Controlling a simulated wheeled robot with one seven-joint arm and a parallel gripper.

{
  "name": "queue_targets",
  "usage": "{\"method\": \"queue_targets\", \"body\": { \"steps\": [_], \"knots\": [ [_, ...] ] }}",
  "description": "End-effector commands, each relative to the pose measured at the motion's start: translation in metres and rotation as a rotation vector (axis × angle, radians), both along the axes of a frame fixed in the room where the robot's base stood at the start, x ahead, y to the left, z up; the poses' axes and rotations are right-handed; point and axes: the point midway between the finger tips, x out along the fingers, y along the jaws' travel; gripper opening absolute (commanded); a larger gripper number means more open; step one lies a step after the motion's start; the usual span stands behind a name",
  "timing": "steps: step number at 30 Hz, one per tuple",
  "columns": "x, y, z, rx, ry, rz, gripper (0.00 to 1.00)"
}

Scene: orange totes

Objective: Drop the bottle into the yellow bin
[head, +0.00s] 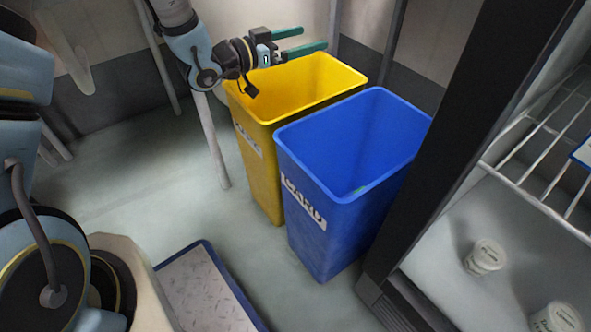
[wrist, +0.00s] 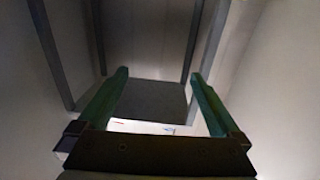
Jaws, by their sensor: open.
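The yellow bin (head: 258,178) stands upright on the floor in the head view, its open top facing up. My gripper (head: 314,38) is above the yellow bin's far rim, with its green fingers spread apart and pointing right. In the wrist view my gripper (wrist: 159,74) shows both fingers wide apart with nothing held between them. I see no bottle in either view. The bottom of the yellow bin is hidden by its front wall.
A dark-framed shelf unit with a wire rack (head: 545,150) and white tubs (head: 485,257) is at right. A blue-edged platform (head: 205,295) lies in front.

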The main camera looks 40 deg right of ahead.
Motion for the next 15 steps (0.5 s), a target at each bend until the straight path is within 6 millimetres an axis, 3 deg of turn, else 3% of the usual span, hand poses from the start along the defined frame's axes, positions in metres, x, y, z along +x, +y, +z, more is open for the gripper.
{"method": "queue_targets", "body": {
  "steps": [1,6,15],
  "knots": [
    [0.000,0.000,0.016,-0.002,-0.002,0.000,1.00],
    [0.000,0.000,0.042,-0.002,-0.002,-0.001,1.00],
    [0.000,0.000,0.055,0.000,0.000,0.000,1.00]
  ]
}}
